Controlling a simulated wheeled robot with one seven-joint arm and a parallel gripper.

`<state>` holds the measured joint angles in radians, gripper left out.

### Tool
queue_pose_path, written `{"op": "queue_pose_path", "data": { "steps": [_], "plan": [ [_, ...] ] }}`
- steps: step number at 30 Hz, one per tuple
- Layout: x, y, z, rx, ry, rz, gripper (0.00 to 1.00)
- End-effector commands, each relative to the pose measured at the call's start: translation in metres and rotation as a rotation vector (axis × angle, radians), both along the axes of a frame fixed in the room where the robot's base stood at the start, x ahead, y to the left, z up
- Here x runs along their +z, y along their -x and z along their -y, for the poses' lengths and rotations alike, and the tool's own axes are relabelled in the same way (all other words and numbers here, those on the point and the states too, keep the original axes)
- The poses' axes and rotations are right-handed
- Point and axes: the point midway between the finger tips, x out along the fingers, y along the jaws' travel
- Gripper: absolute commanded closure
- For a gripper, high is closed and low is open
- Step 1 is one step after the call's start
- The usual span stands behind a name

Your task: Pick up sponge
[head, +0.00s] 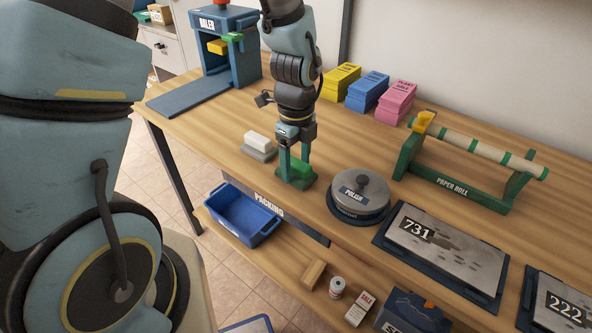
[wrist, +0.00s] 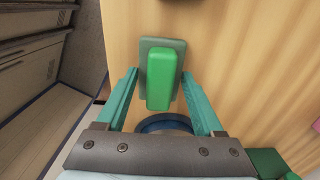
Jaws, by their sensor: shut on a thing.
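A bright green block, seemingly the sponge (wrist: 162,80), has a flat darker green base (wrist: 144,62) under it. It also shows in the head view (head: 302,167), partly hidden by the fingers. My gripper (head: 296,172) points down over it at the table's front side. In the wrist view my gripper (wrist: 160,74) has one finger on each side, with the tips close to the sides of the darker base. It is shut on this green piece. I cannot tell whether the piece is lifted off the table.
A white block (head: 258,138) on a grey base lies left of my gripper. A round polish tin (head: 347,211) stands close on the right. Beyond are a paper roll stand (head: 490,190) and coloured stacks (head: 370,88). A blue bin (head: 238,232) sits on the lower shelf.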

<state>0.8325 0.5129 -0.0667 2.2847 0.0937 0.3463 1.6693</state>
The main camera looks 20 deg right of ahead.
Motion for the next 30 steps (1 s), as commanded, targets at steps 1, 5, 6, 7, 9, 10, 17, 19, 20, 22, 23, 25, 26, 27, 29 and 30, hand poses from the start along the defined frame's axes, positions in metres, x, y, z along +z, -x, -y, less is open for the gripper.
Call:
{"op": "queue_pose_path", "data": {
  "steps": [1, 5, 6, 7, 9, 10, 17, 19, 20, 22, 23, 25, 26, 27, 29, 30],
  "plan": [
    [0.000, 0.000, 0.000, 0.000, 0.000, 0.000, 0.82],
    [0.000, 0.000, 0.000, 0.000, 0.000, 0.000, 0.86],
    [0.000, 0.000, 0.000, 0.000, 0.000, 0.000, 0.86],
    [0.000, 0.000, 0.000, 0.000, 0.000, 0.000, 0.86],
    [0.001, 0.000, 0.000, 0.000, 0.001, 0.000, 0.86],
    [0.002, 0.000, 0.000, 0.000, 0.001, 0.000, 0.86],
    [0.032, -0.002, 0.001, 0.002, 0.005, 0.005, 0.86],
    [0.046, -0.002, 0.001, 0.001, 0.006, 0.006, 0.86],
    [0.052, -0.002, 0.001, 0.002, 0.006, 0.006, 0.86],
    [0.065, -0.001, 0.001, 0.001, 0.005, 0.005, 0.86],
    [0.071, -0.001, 0.001, 0.001, 0.005, 0.005, 0.86],
    [0.082, -0.001, 0.000, 0.001, 0.003, 0.004, 0.86],
    [0.086, -0.001, 0.001, 0.001, 0.003, 0.004, 0.86],
    [0.090, -0.001, 0.001, 0.000, 0.003, 0.004, 0.86],
    [0.095, -0.001, 0.001, 0.000, 0.002, 0.003, 0.86],
    [0.098, -0.001, 0.000, 0.000, 0.001, 0.003, 0.86]
  ]
}}
